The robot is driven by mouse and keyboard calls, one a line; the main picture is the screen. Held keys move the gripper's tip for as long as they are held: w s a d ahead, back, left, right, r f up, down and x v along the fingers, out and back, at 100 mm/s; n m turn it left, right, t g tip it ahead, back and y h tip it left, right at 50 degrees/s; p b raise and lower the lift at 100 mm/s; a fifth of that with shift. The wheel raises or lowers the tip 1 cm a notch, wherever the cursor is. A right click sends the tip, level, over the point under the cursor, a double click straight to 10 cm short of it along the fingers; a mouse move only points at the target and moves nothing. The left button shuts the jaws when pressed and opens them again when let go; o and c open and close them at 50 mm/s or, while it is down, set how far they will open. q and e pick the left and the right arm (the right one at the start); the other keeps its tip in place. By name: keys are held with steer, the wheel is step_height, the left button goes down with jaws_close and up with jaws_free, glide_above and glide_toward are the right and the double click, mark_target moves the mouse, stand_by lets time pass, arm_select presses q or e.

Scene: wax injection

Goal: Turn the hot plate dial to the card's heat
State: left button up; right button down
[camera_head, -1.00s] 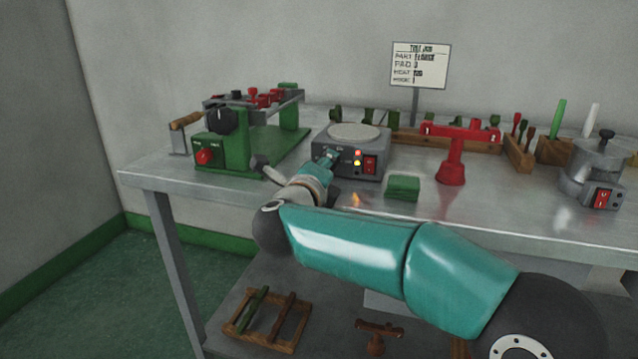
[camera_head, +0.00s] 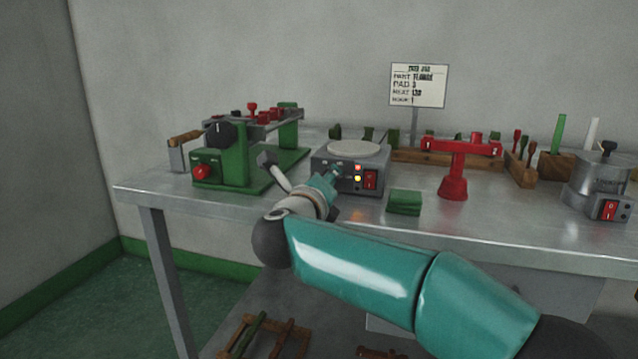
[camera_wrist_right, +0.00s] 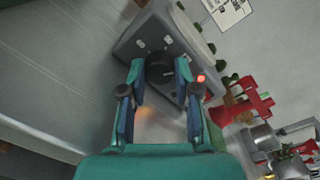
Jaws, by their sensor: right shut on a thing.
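The hot plate (camera_head: 348,160) is a grey box with a pale round top on the steel table. Its front has a red switch and lit red and yellow lamps. My right gripper (camera_head: 327,177) is at the left of that front. In the right wrist view the black dial (camera_wrist_right: 160,69) lies between the fingers of my right gripper (camera_wrist_right: 161,75), which are shut on it. The dial is hidden in the head view. The card (camera_head: 418,85) stands on a post behind; its heat line is too blurred to read surely. My left gripper is not in view.
A green machine (camera_head: 222,165) with a black knob stands at the left. A green block (camera_head: 404,202) and a red stand (camera_head: 453,187) are right of the hot plate. A metal pot (camera_head: 597,180) is at the far right. The table's front edge has free room.

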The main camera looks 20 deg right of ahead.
steer(key=shift+d+f, duration=0.2)
steer(key=c, duration=0.8)
jaws_free()
steer(key=shift+c, duration=0.2)
steer(key=shift+a, duration=0.1)
steer(key=shift+s+a, duration=0.2)
steer(key=v, duration=1.1)
steer(key=shift+s, duration=0.2)
